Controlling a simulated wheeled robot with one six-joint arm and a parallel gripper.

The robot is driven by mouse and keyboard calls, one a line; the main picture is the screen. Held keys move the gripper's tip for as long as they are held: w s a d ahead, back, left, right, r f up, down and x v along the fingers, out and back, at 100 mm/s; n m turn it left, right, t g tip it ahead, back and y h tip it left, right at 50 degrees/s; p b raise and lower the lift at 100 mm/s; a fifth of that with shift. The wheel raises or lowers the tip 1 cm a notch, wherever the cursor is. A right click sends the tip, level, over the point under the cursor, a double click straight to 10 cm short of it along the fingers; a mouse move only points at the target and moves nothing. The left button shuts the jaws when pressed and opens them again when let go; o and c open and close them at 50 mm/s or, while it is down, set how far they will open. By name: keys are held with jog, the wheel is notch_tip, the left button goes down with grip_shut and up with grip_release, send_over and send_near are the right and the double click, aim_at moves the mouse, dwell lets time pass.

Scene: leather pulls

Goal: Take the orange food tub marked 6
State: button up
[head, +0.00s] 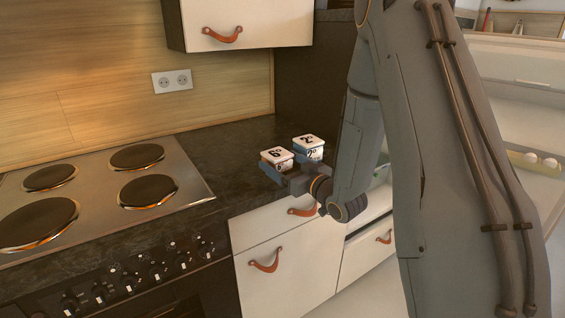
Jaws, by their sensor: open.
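A small food tub marked 6 (277,154) with a pale lid stands on the dark worktop, right of the hob.
The hob (95,195) lies to the left. A wall cupboard (240,24) hangs above the worktop (215,145). Drawers with leather pulls (266,261) are below. An open fridge (515,110) with eggs (540,160) is at the right. The worktop left of the tubs is clear.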

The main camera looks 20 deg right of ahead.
aim_at(270, 152)
jog(key=shift+p+x, duration=0.9)
jog(key=shift+x, duration=2.65)
jog(key=shift+d+r, duration=0.15)
jog(key=shift+d, duration=0.05)
jog(key=c, duration=1.2)
